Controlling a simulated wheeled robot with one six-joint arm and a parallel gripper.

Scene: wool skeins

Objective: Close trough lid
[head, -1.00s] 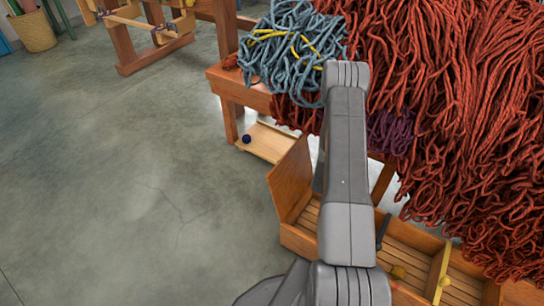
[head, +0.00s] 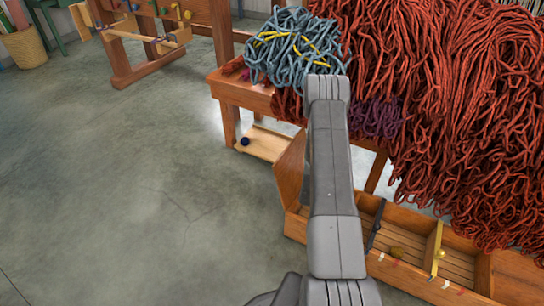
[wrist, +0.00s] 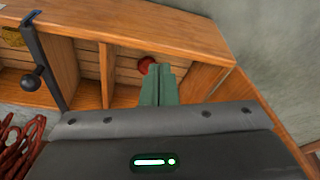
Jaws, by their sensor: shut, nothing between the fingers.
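The long wooden trough (head: 440,282) stands on the floor at the lower right of the head view. Its lid (head: 290,172) stands raised at the left end, partly hidden by my arm. My gripper is hidden behind my arm in the head view. In the wrist view my gripper (wrist: 158,84) shows green fingers, shut and empty, over the trough's slatted compartments (wrist: 88,58). A red ball (wrist: 146,64) lies in the compartment just beyond the fingertips. I cannot tell from these views whether the fingers touch anything.
A dark bar with a knob (wrist: 36,65) crosses the trough, and a yellow bar (head: 436,250) lies farther right. A big mass of red wool (head: 440,110) hangs over the trough's far side. Blue-grey wool (head: 295,50) lies on a wooden bench.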

